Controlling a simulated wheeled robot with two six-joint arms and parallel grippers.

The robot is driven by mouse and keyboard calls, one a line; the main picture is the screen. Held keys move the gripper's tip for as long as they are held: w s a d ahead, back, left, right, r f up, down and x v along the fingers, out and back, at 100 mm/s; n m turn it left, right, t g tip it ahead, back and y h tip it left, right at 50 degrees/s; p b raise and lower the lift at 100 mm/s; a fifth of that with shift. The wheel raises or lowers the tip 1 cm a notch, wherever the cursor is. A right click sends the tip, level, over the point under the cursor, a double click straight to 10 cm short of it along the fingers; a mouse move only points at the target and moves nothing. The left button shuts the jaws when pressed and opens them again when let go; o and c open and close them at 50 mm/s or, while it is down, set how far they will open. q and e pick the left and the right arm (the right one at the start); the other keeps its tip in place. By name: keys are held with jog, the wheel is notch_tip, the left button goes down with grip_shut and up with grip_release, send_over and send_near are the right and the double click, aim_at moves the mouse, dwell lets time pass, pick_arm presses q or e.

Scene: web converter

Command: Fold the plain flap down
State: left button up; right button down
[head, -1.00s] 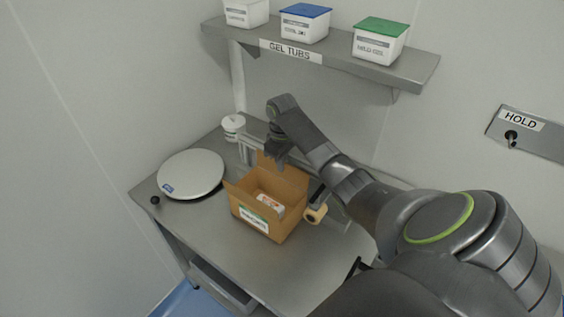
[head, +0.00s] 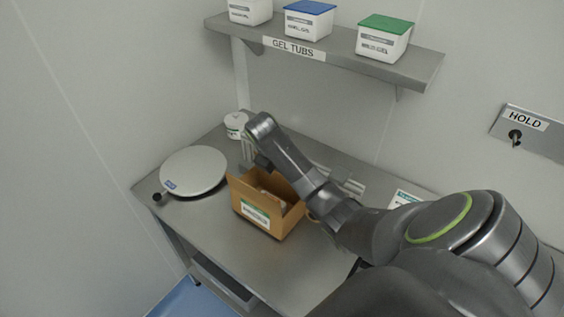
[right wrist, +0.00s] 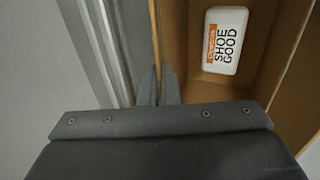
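The open cardboard box (head: 262,222) stands on the steel table with a green-and-white label on its front. A brown flap (head: 237,189) stands up at its left side; the back of the box is largely hidden by my right arm. My right gripper (head: 262,163) is low at the box's back left. In the right wrist view its fingers (right wrist: 159,72) are close together at the top edge of a box wall (right wrist: 155,30); I cannot tell whether cardboard is between them. My left gripper is out of view.
A shelf (head: 340,55) with three tubs hangs above. The table (head: 240,250) is clear in front.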

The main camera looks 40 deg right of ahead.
jog(key=shift+s+a+f+t+h, duration=0.1)
jog(key=shift+a+t+h, duration=0.2)
jog(key=shift+h, duration=0.4)
jog(key=shift+s+a+f+t+h, duration=0.1)
jog(key=shift+a+h, duration=0.25)
jog(key=shift+h, duration=0.35)
jog(key=c, duration=2.1)
grip_release()
jog(key=shift+o, duration=1.3)
